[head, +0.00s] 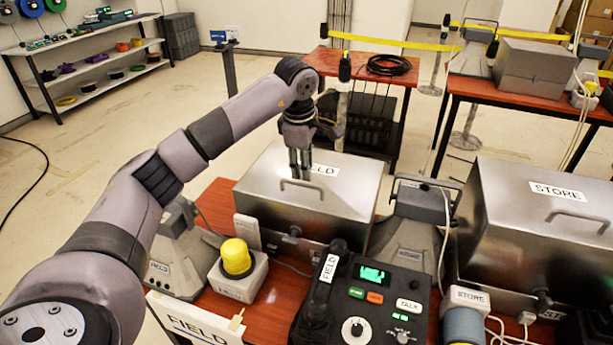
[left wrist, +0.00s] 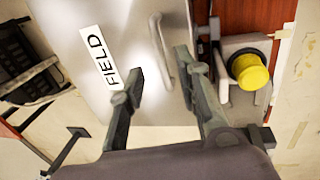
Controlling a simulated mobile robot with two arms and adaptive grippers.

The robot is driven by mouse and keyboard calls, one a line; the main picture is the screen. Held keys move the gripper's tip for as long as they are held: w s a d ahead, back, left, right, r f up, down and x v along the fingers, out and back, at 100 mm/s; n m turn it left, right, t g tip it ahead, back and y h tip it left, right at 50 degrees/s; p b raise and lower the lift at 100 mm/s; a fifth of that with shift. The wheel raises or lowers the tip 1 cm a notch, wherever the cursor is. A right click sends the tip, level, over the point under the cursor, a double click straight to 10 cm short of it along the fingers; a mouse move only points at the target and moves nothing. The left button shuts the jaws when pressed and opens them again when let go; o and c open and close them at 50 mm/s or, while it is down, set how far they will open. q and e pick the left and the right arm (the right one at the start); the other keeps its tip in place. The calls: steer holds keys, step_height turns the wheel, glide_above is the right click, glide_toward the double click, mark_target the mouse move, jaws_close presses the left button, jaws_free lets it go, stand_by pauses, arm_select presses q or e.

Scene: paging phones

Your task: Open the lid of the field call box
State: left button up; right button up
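The field call box is a steel box with a closed lid (head: 340,205) and a white FIELD label (head: 325,171). A thin bar handle (head: 300,190) runs near the lid's front edge. My left gripper (head: 300,172) points down over the lid, just behind the handle in the head view, partly covering the label. In the left wrist view its two fingers (left wrist: 158,64) are apart with nothing between them; the handle (left wrist: 162,48) shows beyond and between the fingertips. I cannot tell the exact height above the lid. My right gripper is not in view.
A yellow button (head: 237,257) on a white base and a black FIELD phone (head: 365,300) stand in front of the box. A similar STORE box (head: 530,215) is at the right. Grey horn speakers (head: 408,235) flank the field box.

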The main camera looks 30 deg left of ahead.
mark_target(306, 185)
arm_select(q)
steer(key=f, duration=0.2)
steer(key=w+f, duration=0.1)
steer(key=f, duration=0.2)
steer(key=shift+a+f, duration=0.1)
steer(key=shift+a, duration=0.05)
jaws_close()
stand_by(0.8)
